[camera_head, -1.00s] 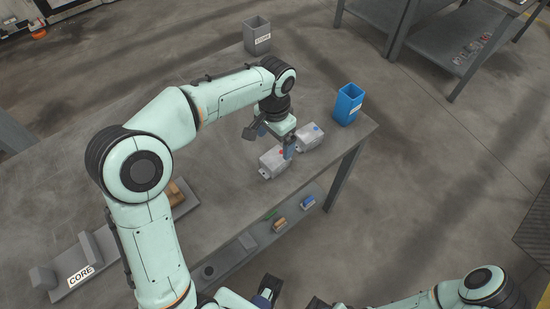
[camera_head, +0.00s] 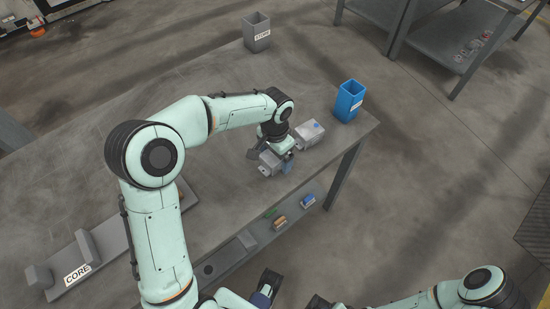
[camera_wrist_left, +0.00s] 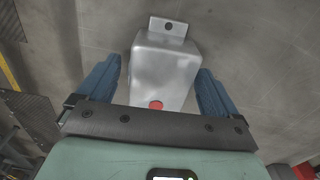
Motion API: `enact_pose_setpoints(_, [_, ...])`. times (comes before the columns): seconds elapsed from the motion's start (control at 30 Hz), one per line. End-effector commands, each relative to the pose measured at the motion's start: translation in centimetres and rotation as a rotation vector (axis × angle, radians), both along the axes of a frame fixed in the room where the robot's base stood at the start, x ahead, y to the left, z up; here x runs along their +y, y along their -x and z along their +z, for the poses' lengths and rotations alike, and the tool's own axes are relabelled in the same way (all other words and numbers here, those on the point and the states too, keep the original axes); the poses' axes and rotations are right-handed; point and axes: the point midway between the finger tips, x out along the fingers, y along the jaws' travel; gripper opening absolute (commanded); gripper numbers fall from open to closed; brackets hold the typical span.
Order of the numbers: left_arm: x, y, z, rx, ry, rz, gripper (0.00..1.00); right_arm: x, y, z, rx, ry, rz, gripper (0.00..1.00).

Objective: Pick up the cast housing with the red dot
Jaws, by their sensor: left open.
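The cast housing with the red dot is a light grey metal block (camera_head: 268,168) on the table near its front edge. In the left wrist view the housing (camera_wrist_left: 165,65) shows a tab with a dark hole at its far end and the red dot (camera_wrist_left: 156,105) at its near end. My left gripper (camera_head: 271,160) is open over it, with its blue fingers (camera_wrist_left: 157,86) on either side and gaps visible between. The dot is hidden in the head view. A second grey housing with a blue dot (camera_head: 311,134) lies just to the right. My right gripper is only partly visible at the bottom edge.
A blue bin (camera_head: 348,101) stands at the table's right corner, close to the second housing. A grey bin labelled STORE (camera_head: 257,33) stands at the back. A grey fixture labelled CORE (camera_head: 112,250) lies at the left. A lower shelf (camera_head: 262,236) holds small coloured parts.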

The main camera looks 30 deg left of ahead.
Motion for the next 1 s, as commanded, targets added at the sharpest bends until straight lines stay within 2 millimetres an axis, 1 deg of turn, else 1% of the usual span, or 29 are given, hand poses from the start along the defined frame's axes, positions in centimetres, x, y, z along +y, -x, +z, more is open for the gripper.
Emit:
enact_pose_setpoints(0.03, [0.0,0.0,0.0,0.0,0.0,0.0,0.94,0.0,0.0,0.0,0.0,0.0,0.0,0.43])
enact_pose_setpoints(0.07, [0.0,0.0,0.0,0.0,0.0,0.0,0.84,0.0,0.0,0.0,0.0,0.0,0.0,0.43])
enact_pose_setpoints(0.1, [0.0,0.0,0.1,0.0,0.0,0.0,0.71,0.0,0.0,0.0,0.0,0.0,0.0,0.43])
enact_pose_setpoints(0.17, [0.0,0.0,0.1,0.0,0.0,0.0,0.51,0.0,0.0,0.0,0.0,0.0,0.0,0.43])
enact_pose_setpoints(0.2, [0.0,0.0,0.1,-0.001,0.0,0.0,0.38,0.0,0.0,0.0,0.0,0.0,0.0,0.43])
enact_pose_setpoints(0.27, [0.0,0.0,0.1,-0.001,0.0,0.0,0.19,0.0,0.0,0.0,0.0,0.0,0.0,0.43])
enact_pose_setpoints(0.3, [0.0,-0.1,0.2,-0.003,0.0,0.0,0.16,0.0,0.0,0.0,0.0,0.0,0.0,0.43])
enact_pose_setpoints(0.53, [0.0,-0.1,0.3,-0.003,0.0,0.0,0.16,0.0,0.0,0.0,0.0,0.0,0.0,0.43])
enact_pose_setpoints(0.67, [0.0,-0.1,0.9,-0.006,-0.001,0.0,0.16,0.0,0.0,0.1,0.0,0.0,0.0,0.43])
enact_pose_setpoints(0.87, [0.0,-0.1,3.4,-0.006,0.0,-0.001,0.16,0.0,0.0,0.4,0.003,0.0,0.001,0.43])
enact_pose_setpoints(1.0, [0.0,-0.1,6.3,-0.009,0.0,0.0,0.16,0.0,-0.1,0.9,0.001,0.0,0.0,0.43])
